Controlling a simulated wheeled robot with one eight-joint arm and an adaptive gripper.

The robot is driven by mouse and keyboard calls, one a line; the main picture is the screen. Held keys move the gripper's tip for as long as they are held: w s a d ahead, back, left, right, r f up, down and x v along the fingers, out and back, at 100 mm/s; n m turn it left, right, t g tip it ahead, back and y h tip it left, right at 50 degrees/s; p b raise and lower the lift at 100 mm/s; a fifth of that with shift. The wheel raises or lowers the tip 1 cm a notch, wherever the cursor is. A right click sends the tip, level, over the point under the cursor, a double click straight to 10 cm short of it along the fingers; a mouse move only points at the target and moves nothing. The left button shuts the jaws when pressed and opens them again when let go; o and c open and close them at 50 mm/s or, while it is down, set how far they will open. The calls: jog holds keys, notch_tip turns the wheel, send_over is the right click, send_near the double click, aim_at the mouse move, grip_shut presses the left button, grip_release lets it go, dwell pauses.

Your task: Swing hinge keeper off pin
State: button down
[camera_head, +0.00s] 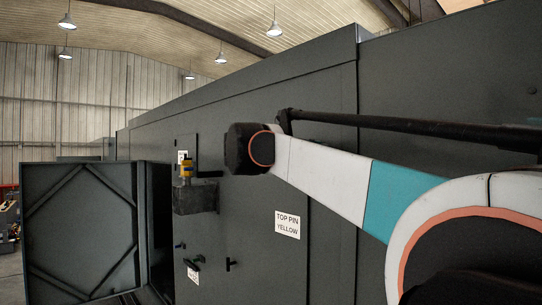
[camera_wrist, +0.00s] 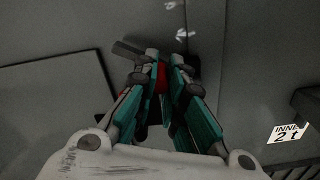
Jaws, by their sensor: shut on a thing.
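In the wrist view my gripper (camera_wrist: 164,68) has its teal fingers closed on a red piece, taken as the hinge keeper (camera_wrist: 161,78). Only a little of the red shows between the fingers. A short dark bar (camera_wrist: 128,48) sticks out to the left just beyond the fingertips; I cannot tell whether it joins the red piece. The pin under the keeper is hidden. In the head view my gripper is hidden behind my arm. A yellow-topped part (camera_head: 186,165) stands upright on a dark box-like ledge (camera_head: 196,197) on the cabinet front.
The large grey cabinet (camera_head: 260,100) fills the right side. Its open door (camera_head: 78,225) stands at the left with a dark opening beside it. A label (camera_head: 287,224) reads "TOP PIN YELLOW". A partly cut-off label (camera_wrist: 287,131) and a dark block (camera_wrist: 307,102) sit at the wrist view's right.

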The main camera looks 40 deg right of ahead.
jog(key=shift+s+d+r+m, duration=0.1)
jog(key=shift+s+r+m, duration=0.4)
jog(key=shift+m, duration=1.4)
jog(key=shift+s+r+m, duration=0.25)
jog(key=shift+s+m, duration=0.6)
jog(key=shift+m, duration=1.05)
jog(key=shift+s+d+r+m, duration=0.1)
jog(key=shift+s+r+m, duration=0.4)
jog(key=shift+m, duration=1.4)
jog(key=shift+s+f, duration=0.15)
jog(key=shift+f, duration=0.05)
jog(key=c, duration=1.6)
grip_release()
jog(key=shift+s, duration=0.1)
jog(key=shift+a, duration=0.15)
